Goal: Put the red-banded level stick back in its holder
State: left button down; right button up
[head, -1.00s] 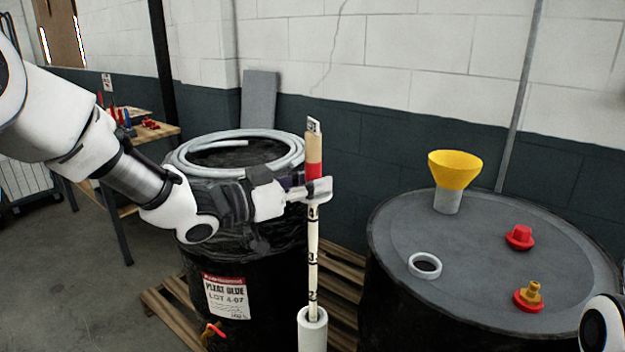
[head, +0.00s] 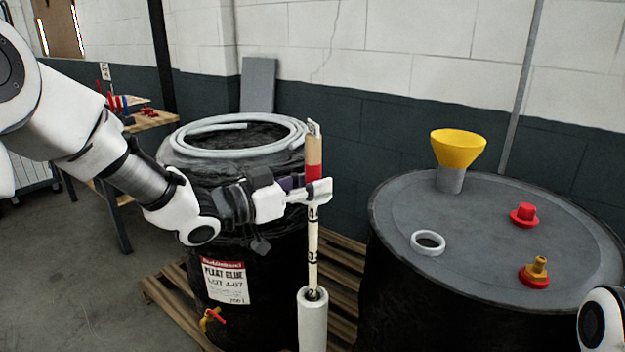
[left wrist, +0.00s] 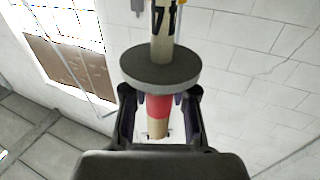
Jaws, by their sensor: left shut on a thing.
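The level stick (head: 313,245) stands upright, pale with black marks, with a red band (head: 313,172) and a tan top end. My left gripper (head: 318,190) is shut on it at the red band, in front of the left drum. The holder is a pale upright tube (head: 313,325) at the bottom middle. The stick's lower end is inside the tube's dark mouth; how deep is hidden. In the left wrist view the red band (left wrist: 158,106) shows between the fingers, beside a grey disc (left wrist: 160,66) around the stick. My right gripper is not in view.
A black drum (head: 270,195) with a coiled hose (head: 195,127) on top stands behind the stick on a wooden pallet (head: 175,305). The right drum (head: 480,220) carries a yellow funnel (head: 458,148), a white ring (head: 428,243) and red caps (head: 524,215).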

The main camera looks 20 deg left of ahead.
pick_arm(q)
jog(key=shift+f+b, duration=0.5)
jog(key=shift+f, duration=0.6)
jog(key=b, duration=0.6)
send_over(310, 282)
jog(key=shift+w+d+f, duration=0.1)
jog(key=shift+w+f, duration=0.05)
jog(key=shift+f, duration=1.85)
jog(key=shift+w+d+f, duration=0.1)
jog(key=shift+w+f, duration=0.05)
jog(key=shift+f, duration=1.95)
jog(key=shift+f+b, duration=2.55)
jog(key=shift+f, duration=1.35)
jog(key=shift+f+b, duration=1.65)
jog(key=shift+f, duration=0.8)
